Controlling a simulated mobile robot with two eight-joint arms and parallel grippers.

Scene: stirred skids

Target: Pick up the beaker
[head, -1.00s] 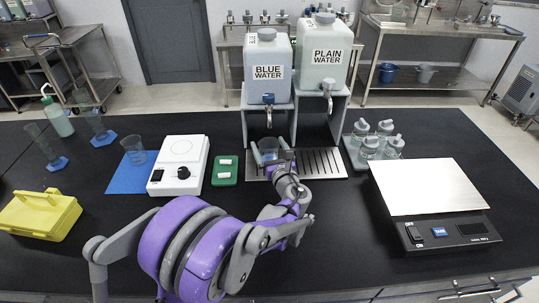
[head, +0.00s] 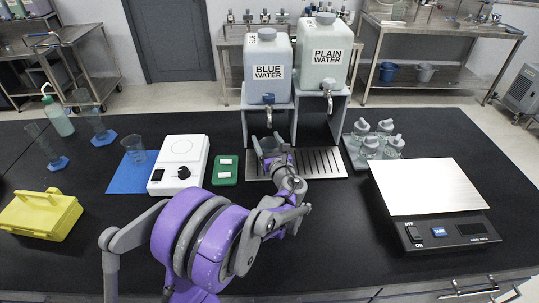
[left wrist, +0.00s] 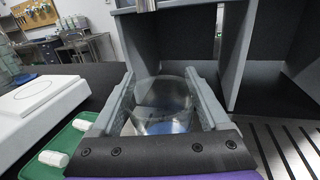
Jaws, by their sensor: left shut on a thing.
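A clear glass beaker (head: 270,145) is between the fingers of my left gripper (head: 271,152), below the tap of the blue water tank. In the left wrist view the beaker (left wrist: 163,100) appears upright, with a finger against each side, and the left gripper (left wrist: 163,108) is shut on it. Something blue shows low in the glass; I cannot tell whether it is liquid. The gripper hides the beaker's base, so its contact with the drip tray is unclear. A second beaker (head: 137,151) stands on the blue mat. My right gripper is not in view.
The blue water tank (head: 267,55) and plain water tank (head: 324,50) stand on raised stands behind the drip tray (head: 325,163). Black bench is clear in front.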

